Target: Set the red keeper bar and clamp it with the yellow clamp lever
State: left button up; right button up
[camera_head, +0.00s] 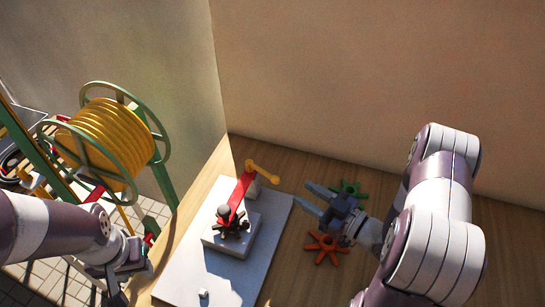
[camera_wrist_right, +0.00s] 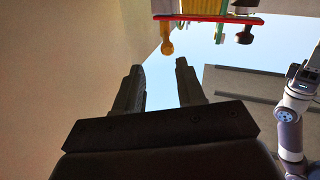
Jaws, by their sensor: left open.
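The red keeper bar (camera_head: 240,192) lies across the fixture on a pale block (camera_head: 222,238), with a dark knob (camera_head: 223,211) at its near end. The yellow clamp lever (camera_head: 262,172) is at the bar's far end, angled to the right. In the right wrist view the red bar (camera_wrist_right: 215,18) and yellow lever (camera_wrist_right: 167,42) appear beyond the fingertips. My right gripper (camera_head: 308,196) is open and empty, to the right of the lever and apart from it. It also shows in the wrist view (camera_wrist_right: 160,80). My left gripper (camera_head: 118,288) is open at the lower left, away from the fixture.
A white base plate (camera_head: 185,265) carries the fixture on the wooden table (camera_head: 290,280). A yellow hose reel (camera_head: 110,135) stands left. A wall closes the back.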

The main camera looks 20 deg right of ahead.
aim_at(272, 177)
jog(key=x, duration=1)
jog(key=shift+s+a+b, duration=0.25)
jog(key=shift+a+b, duration=0.15)
jog(key=shift+w+a+r, duration=0.2)
jog(key=shift+w+a, duration=0.45)
jog(key=shift+w+d, duration=0.1)
grip_shut()
